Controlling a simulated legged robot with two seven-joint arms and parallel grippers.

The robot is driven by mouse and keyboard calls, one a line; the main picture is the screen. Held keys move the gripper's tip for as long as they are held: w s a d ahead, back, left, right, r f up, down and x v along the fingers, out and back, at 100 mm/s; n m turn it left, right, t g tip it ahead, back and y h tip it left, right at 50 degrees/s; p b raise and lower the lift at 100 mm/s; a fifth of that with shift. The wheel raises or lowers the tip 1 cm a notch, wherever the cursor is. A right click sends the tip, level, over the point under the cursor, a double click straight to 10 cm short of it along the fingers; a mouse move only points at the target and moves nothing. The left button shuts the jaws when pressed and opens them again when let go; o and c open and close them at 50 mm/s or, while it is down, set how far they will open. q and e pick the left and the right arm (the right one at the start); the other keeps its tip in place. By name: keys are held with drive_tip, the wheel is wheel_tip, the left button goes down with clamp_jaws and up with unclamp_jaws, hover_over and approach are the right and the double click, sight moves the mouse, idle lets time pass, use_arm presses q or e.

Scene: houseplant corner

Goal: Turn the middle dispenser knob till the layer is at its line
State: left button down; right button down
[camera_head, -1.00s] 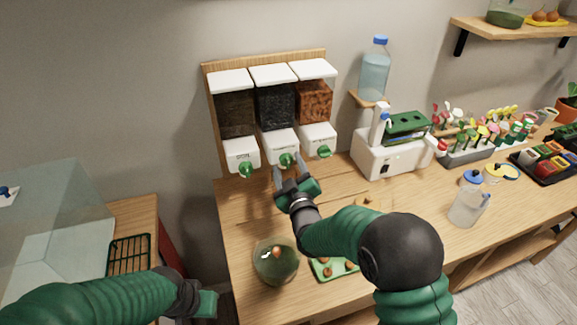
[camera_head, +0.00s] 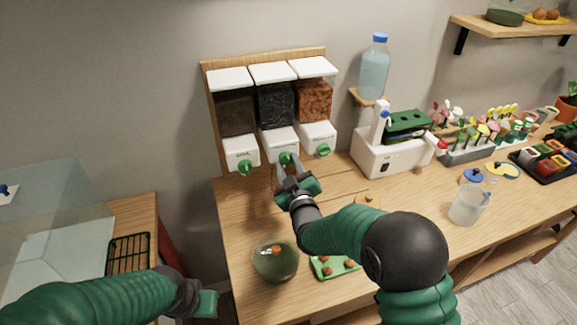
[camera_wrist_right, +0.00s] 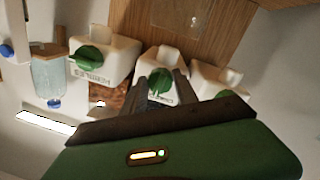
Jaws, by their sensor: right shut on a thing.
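The dispenser has three white-lidded bins side by side on a wooden back board. The middle bin (camera_head: 275,105) holds dark, nearly black grains. The middle dispenser knob (camera_head: 285,158) is green, on the white front of the middle spout. My right gripper (camera_head: 283,167) is shut on this knob; in the right wrist view its two fingers stand on either side of the knob (camera_wrist_right: 160,80). A round glass bowl (camera_head: 275,262) below holds something reddish; I cannot make out a layer or line in it. My left gripper (camera_head: 205,303) is low at the left, away from the dispenser; its jaws are unclear.
The left knob (camera_head: 246,168) and right knob (camera_head: 323,150) are close beside the middle one. A green tray (camera_head: 322,266) lies right of the bowl. A white machine (camera_head: 385,158) and a clear jug (camera_head: 466,207) stand farther right. A glass tank is at the far left.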

drive_tip(key=m+b, duration=0.2)
drive_tip(key=m, duration=0.1)
drive_tip(key=shift+f+m, duration=0.3)
drive_tip(key=m+g+b, duration=0.1)
drive_tip(key=m+b, duration=0.2)
drive_tip(key=m, duration=0.2)
drive_tip(key=shift+s, duration=0.1)
drive_tip(key=m+b, duration=0.2)
drive_tip(key=m, duration=0.2)
drive_tip(key=shift+y+b, duration=0.3)
drive_tip(key=shift+b, duration=0.05)
drive_tip(key=shift+a+r+m+g+y+b, duration=0.15)
drive_tip(key=shift+m+b, duration=0.2)
drive_tip(key=shift+m, duration=0.5)
drive_tip(key=shift+d+m+g+y+b, duration=0.15)
drive_tip(key=shift+m+b, duration=0.2)
drive_tip(key=shift+m, duration=0.5)
drive_tip(key=shift+a, duration=0.1)
